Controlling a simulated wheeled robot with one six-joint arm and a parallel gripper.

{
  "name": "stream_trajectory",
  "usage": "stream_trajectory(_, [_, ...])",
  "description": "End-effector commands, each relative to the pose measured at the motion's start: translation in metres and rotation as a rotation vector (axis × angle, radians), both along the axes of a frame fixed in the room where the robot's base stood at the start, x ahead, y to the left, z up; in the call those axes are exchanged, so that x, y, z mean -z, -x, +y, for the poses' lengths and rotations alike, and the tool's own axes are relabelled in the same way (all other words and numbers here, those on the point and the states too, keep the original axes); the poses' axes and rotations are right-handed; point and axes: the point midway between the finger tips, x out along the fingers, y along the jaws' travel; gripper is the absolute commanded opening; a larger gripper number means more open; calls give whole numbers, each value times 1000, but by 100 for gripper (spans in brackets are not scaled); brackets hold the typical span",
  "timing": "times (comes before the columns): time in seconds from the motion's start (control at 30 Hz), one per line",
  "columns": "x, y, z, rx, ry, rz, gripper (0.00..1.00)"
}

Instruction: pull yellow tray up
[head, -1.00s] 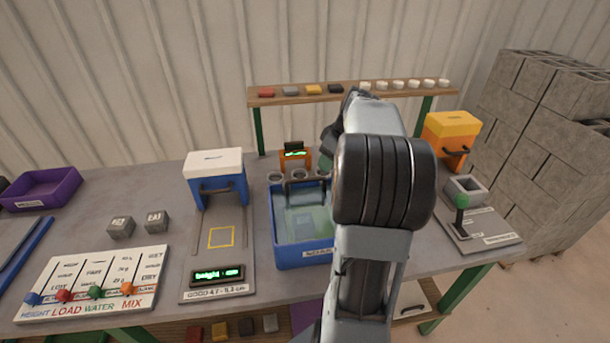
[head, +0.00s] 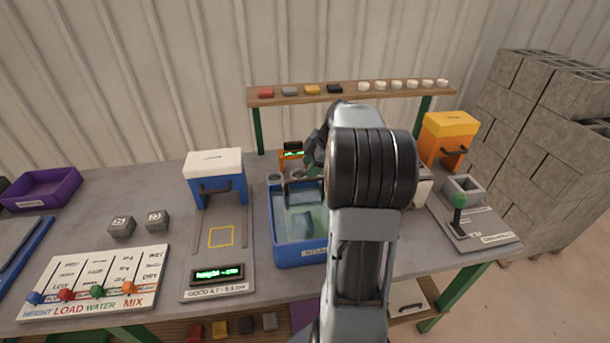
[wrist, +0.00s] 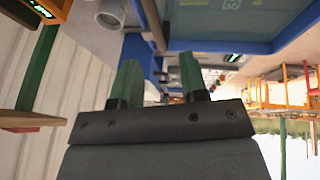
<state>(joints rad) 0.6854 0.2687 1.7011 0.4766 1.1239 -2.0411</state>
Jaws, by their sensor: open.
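No clearly yellow tray shows in either view. A blue tub (head: 272,238) stands on the bench, with greenish water (head: 303,222) inside and a dark bar handle at its back. The tub's blue wall also shows in the wrist view (wrist: 240,46). My gripper (head: 314,152) is over the back right of the tub, partly hidden by my arm. In the wrist view my gripper (wrist: 158,78) is open, its two green fingers apart. A blue part and a brownish bar (wrist: 152,27) appear beyond the fingers. I cannot tell whether they touch.
A yellow-orange box with a handle (head: 451,135) stands at the right, behind a lever panel (head: 478,236). A white and blue press (head: 215,180) is left of the tub. A shelf (head: 350,92) runs behind. The bench (head: 120,185) has free room at the left.

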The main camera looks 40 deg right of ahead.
Motion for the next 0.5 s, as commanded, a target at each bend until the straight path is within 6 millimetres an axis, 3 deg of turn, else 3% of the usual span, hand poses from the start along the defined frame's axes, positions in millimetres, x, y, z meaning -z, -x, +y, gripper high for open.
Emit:
stream_trajectory(0.2, [31, -11, 10, -1, -2, 2, 40])
stream_trajectory(0.5, [51, -19, 16, -1, -1, -1, 40])
